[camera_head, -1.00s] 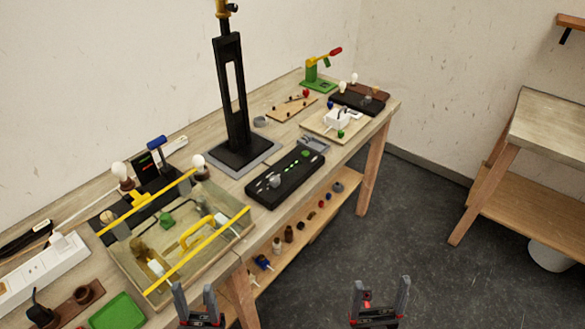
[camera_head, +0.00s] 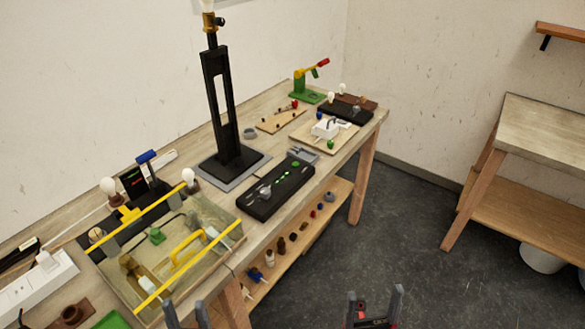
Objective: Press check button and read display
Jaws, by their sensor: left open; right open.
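A small dark display (camera_head: 132,181) with faint coloured marks stands at the back left of the bench; its text is too small to read. A black panel (camera_head: 277,190) with green parts and a grey knob lies near the front edge. A white box (camera_head: 325,128) with a green knob beside it sits on a wooden board further back. I cannot tell which part is the check button. My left gripper (camera_head: 186,310) is open and empty at the bottom edge. My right gripper (camera_head: 374,303) is open and empty over the floor, well apart from the bench.
A tall black lamp stand (camera_head: 218,100) rises mid-bench. A clear bin with yellow bars (camera_head: 166,283) fills the front left. A white power strip (camera_head: 38,284) lies at far left. A second table (camera_head: 550,125) stands right, with open floor between.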

